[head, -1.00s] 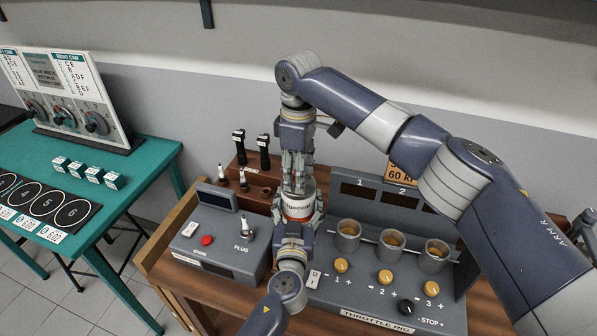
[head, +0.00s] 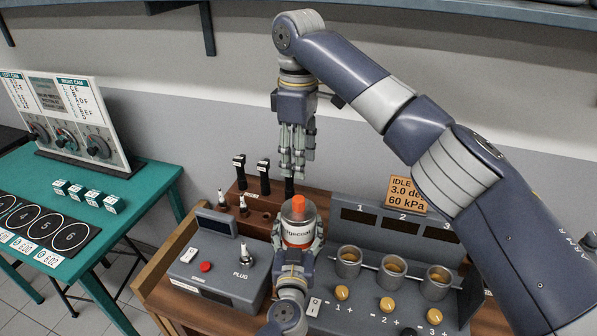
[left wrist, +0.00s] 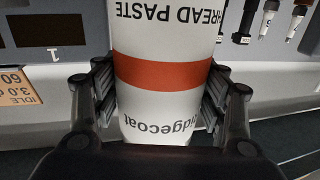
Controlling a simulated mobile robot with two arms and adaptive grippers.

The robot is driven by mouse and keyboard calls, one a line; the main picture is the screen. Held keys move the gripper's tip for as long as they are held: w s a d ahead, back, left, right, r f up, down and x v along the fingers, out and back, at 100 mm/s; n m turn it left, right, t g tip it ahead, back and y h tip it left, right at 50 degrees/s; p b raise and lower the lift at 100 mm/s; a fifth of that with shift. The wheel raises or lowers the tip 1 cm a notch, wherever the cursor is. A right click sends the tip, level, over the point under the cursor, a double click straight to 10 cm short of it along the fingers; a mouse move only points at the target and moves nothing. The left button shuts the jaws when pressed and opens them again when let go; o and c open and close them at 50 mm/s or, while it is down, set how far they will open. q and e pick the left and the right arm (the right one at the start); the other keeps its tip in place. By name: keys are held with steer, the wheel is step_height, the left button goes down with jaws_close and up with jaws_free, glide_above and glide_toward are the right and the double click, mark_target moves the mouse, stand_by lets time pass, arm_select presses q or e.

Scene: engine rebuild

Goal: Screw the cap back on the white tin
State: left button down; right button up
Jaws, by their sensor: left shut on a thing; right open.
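The white tin (head: 298,230), with black lettering and an orange band, stands upright in my left gripper (head: 299,243). That gripper is shut on it, with a finger on each side; the tin (left wrist: 165,105) fills the middle of the left wrist view. The orange cap (head: 298,203) sits on top of the tin; how tightly it is seated I cannot tell. My right gripper (head: 297,172) hangs open and empty above the cap, apart from it, fingers pointing down. The cap is out of the left wrist view.
A grey plug tester (head: 215,262) is left of the tin, and the throttle rig (head: 375,235) with three cups is right. A wooden rack (head: 228,208) holds plugs and black-topped parts behind. The teal table (head: 130,196) is farther left. Open air surrounds my right gripper.

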stand_by(0.3)
arm_select(q)
steer(key=shift+c, duration=1.2)
jaws_free()
steer(key=s+a, duration=0.1)
steer(key=s, duration=1.1)
